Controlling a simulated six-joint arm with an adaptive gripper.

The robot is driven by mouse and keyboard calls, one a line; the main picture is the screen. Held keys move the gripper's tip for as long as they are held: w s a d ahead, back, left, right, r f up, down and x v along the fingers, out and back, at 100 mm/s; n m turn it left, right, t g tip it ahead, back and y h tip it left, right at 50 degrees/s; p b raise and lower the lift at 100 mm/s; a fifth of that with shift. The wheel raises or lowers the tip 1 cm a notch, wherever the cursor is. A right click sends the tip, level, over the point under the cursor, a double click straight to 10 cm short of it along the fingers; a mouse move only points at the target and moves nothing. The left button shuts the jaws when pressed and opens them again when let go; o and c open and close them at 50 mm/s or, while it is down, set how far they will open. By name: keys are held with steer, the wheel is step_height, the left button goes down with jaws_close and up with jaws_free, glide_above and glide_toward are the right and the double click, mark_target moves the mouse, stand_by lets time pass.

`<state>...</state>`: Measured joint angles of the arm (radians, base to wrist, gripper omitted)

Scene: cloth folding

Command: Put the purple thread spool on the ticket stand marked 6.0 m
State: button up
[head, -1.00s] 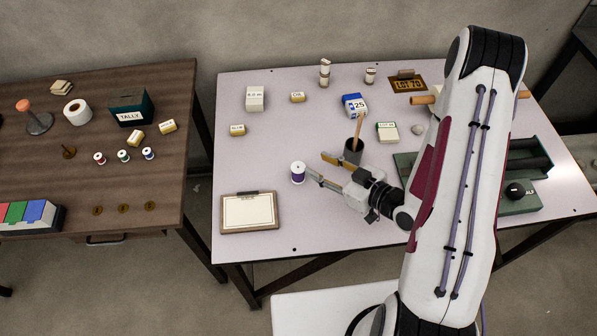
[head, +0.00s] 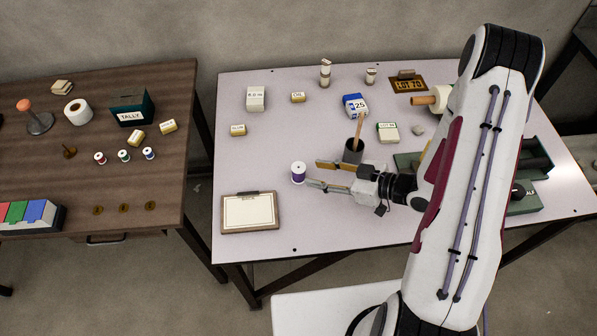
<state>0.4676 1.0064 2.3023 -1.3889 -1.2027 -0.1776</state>
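The purple thread spool (head: 298,174), with white ends, stands upright on the pale table, left of my gripper. My gripper (head: 313,174) is low over the table and points left. Its two fingers are open, with an empty gap between them. The spool is just beyond the fingertips, roughly in line with the gap; I cannot tell whether the lower fingertip touches it. A white block-like stand (head: 256,99) is at the table's back left, apart from the gripper. Its small label seems to read 6.0 m, but is hard to read. Its top looks empty.
A dark cup (head: 352,153) with a stick is close behind the upper finger. A clipboard (head: 250,212) lies front left. A blue-white block (head: 354,105) and small OIL box (head: 298,97) are farther back. The table between spool and stand is mostly clear.

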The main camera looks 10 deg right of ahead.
mark_target(298, 171)
steer(key=shift+x, duration=1.25)
steer(key=shift+f, duration=0.1)
steer(key=shift+f+x, duration=0.2)
steer(key=shift+x, duration=0.65)
steer(key=shift+f+x, duration=0.2)
steer(key=shift+x, duration=0.65)
steer(key=shift+w+a+f, duration=0.3)
steer(key=shift+w+a, duration=0.1)
steer(key=shift+a, duration=0.05)
steer(key=c, duration=1)
steer(key=shift+r, duration=0.2)
steer(key=shift+r, duration=4.8)
